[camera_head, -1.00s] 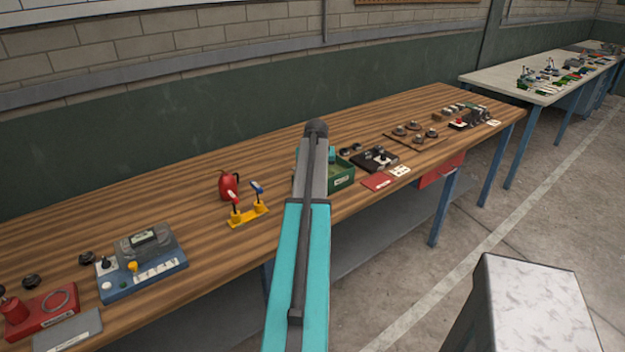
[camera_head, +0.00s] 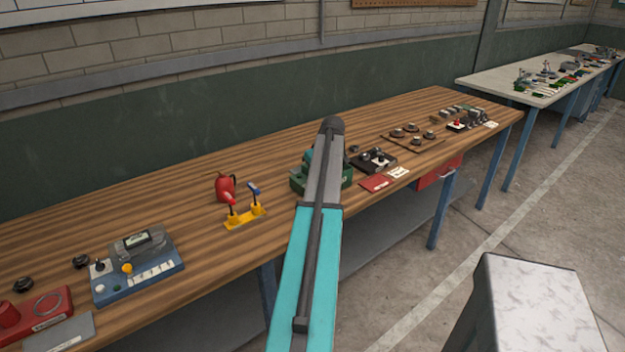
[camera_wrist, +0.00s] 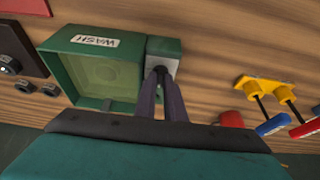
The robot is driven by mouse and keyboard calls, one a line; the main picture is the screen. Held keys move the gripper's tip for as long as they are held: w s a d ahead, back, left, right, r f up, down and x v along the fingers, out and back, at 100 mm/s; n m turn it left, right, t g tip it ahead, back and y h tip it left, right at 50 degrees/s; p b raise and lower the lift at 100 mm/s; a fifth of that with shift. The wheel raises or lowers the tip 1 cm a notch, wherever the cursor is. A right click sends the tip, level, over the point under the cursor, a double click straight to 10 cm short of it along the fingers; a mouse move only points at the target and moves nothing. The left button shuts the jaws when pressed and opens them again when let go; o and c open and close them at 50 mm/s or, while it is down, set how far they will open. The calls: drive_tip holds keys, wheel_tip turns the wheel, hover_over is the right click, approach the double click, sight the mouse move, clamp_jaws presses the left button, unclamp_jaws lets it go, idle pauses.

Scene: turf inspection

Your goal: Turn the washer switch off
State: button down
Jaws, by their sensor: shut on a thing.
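The washer unit is a green box with a "WASH" label (camera_wrist: 95,39) and an open-topped tray (camera_wrist: 90,75) in the wrist view. Its small switch block (camera_wrist: 163,47) is at its right side, with a grey plate. My gripper (camera_wrist: 162,72) is shut on the switch lever, which the fingers mostly hide at the grey plate. In the head view the green washer (camera_head: 299,181) stands on the wooden bench, partly hidden behind my arm.
A yellow base (camera_head: 244,218) with a red and a blue lever stands left of the washer, by a red can (camera_head: 225,187). A black unit (camera_head: 373,161) and a red card (camera_head: 375,183) lie to the right. Bare wood lies behind the washer.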

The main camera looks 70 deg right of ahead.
drive_tip(key=shift+w+d+r, duration=0.1)
drive_tip(key=shift+w+r, duration=0.05)
drive_tip(key=shift+w, duration=0.15)
drive_tip(key=c, duration=1.8)
unclamp_jaws()
drive_tip(key=shift+c, duration=0.2)
drive_tip(key=shift+s, duration=0.1)
drive_tip(key=b+v, duration=0.3)
drive_tip(key=v, duration=1)
drive_tip(key=shift+s+r, duration=0.25)
drive_tip(key=shift+s, duration=0.05)
drive_tip(key=shift+s, duration=0.1)
